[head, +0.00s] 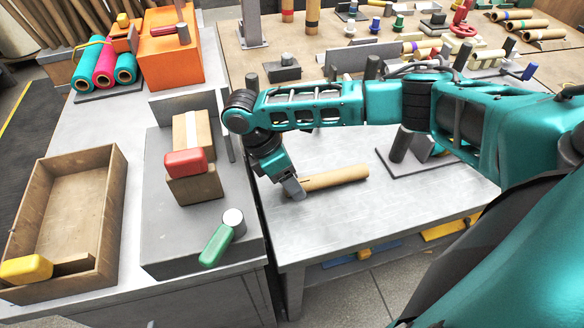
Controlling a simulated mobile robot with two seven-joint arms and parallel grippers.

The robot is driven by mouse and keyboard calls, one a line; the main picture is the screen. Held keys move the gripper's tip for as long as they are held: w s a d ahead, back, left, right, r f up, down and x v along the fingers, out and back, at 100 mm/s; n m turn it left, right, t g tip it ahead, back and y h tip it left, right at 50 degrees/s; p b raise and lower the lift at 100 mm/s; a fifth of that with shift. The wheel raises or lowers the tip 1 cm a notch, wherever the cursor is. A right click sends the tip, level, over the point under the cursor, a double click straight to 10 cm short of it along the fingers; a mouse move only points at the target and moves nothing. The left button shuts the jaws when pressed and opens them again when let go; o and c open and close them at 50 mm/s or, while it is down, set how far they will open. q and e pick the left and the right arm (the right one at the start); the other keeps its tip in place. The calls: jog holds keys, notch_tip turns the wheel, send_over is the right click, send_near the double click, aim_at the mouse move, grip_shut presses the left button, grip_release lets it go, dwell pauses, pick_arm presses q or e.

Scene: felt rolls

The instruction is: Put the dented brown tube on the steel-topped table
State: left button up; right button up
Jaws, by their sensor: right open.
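A brown tube (338,178) lies on its side on the bare metal top of the steel-topped table (400,205). Its left end is partly hidden by my right gripper (294,192), and I cannot make out a dent for sure. My right gripper is open, pointing down at that left end; whether it touches the tube is not clear. My left gripper is out of view.
A dark stand with a grey cylinder (402,143) is behind the tube. Left are a grey block with a red-handled tool (186,163), a green-handled tool (216,245) and a wooden tray (118,185). Several brown tubes (545,34) lie far right. The table's front is clear.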

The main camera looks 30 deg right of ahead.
notch_tip(320, 180, up, 20)
jog(key=p, duration=0.2)
dwell(0.4)
jog(key=shift+s, duration=0.1)
